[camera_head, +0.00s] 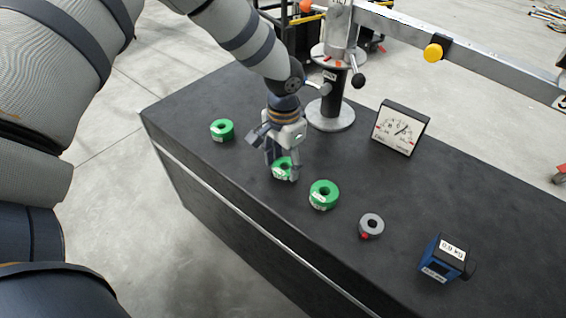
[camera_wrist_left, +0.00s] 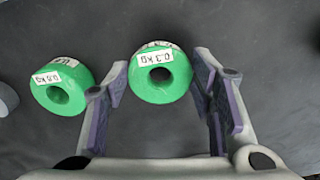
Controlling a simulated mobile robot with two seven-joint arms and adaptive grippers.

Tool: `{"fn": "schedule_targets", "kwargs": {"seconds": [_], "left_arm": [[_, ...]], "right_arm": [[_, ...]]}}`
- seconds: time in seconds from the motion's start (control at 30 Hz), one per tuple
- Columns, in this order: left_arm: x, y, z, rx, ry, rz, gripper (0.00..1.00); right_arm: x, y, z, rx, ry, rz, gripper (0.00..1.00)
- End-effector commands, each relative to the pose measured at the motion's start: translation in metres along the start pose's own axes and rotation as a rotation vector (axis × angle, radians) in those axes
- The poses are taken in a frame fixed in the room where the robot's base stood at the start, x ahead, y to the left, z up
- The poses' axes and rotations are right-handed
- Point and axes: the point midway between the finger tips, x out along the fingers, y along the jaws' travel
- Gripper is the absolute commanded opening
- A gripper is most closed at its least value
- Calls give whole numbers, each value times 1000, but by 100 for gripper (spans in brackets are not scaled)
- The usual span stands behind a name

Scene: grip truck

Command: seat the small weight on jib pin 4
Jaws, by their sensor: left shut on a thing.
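My left gripper (camera_head: 283,172) is low over the dark bench top, shut on a small green ring weight (camera_head: 284,163). In the left wrist view this weight (camera_wrist_left: 161,74), labelled 0.3 kg, sits between the fingers of my left gripper (camera_wrist_left: 160,85). Its hole faces the camera. Whether it touches the bench is unclear. A larger green ring weight (camera_head: 323,195) stands just right of the gripper; it shows in the left wrist view (camera_wrist_left: 63,87) too. The pale jib beam (camera_head: 481,56) crosses the upper right; I cannot make out pin 4. My right gripper is not in view.
Another green ring weight (camera_head: 222,130) stands left on the bench (camera_head: 185,108). A grey ring (camera_head: 371,224), a blue 0.9 kg block (camera_head: 443,260) and a dial gauge (camera_head: 400,129) stand to the right. The crane post (camera_head: 331,105) rises behind the gripper. A yellow knob (camera_head: 433,52) sits at the jib.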

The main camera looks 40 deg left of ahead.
Motion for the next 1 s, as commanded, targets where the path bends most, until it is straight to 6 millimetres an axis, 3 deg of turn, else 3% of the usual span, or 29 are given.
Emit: {"fn": "schedule_targets", "kwargs": {"seconds": [1.0], "left_arm": [[-46,-1,-1,0,5,-3,30]], "right_arm": [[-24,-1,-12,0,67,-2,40]]}}
